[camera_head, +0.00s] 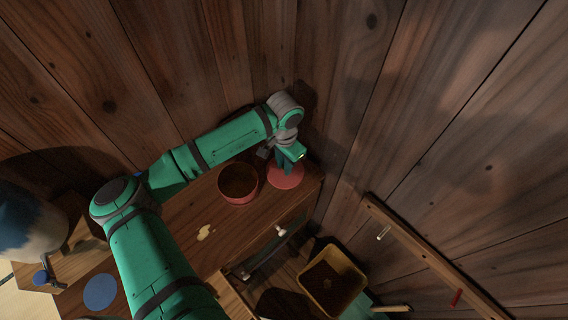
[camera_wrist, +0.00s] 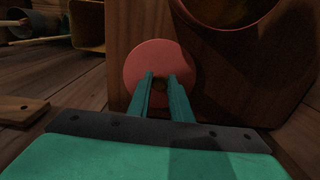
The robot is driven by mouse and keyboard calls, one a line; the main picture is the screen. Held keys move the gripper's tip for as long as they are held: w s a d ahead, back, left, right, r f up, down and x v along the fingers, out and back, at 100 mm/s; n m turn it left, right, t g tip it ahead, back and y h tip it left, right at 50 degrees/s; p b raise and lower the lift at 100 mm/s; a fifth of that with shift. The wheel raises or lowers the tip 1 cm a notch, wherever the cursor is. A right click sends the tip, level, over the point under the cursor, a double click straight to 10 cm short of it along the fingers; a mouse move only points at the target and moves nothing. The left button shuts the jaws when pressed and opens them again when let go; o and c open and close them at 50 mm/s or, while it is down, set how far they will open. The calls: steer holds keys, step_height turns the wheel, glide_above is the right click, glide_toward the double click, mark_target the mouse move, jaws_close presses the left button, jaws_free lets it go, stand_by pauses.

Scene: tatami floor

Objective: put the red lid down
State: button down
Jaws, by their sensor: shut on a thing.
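The red lid (camera_head: 287,178) is a flat round disc over the right end of the wooden cabinet top (camera_head: 222,228), close to the wall. My gripper (camera_head: 287,168) comes down on it from above. In the wrist view my gripper (camera_wrist: 161,82) is shut on the small knob in the middle of the red lid (camera_wrist: 137,65). The fingers hide part of the knob. I cannot tell whether the lid touches the cabinet top. An open red pot (camera_head: 238,198) stands just left of the lid, apart from it.
A yellow patch (camera_head: 205,232) lies on the cabinet top's front part. A yellow bin (camera_head: 357,285) stands lower, right of the cabinet. A wooden rail with pegs (camera_head: 425,250) is at the right. A blue disc (camera_head: 100,292) lies at lower left. Plank walls rise close behind.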

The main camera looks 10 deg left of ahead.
steer(key=shift+f, duration=0.15)
steer(key=c, duration=1.6)
jaws_free()
step_height(320, 180, up, 12)
steer(key=shift+r, duration=0.25)
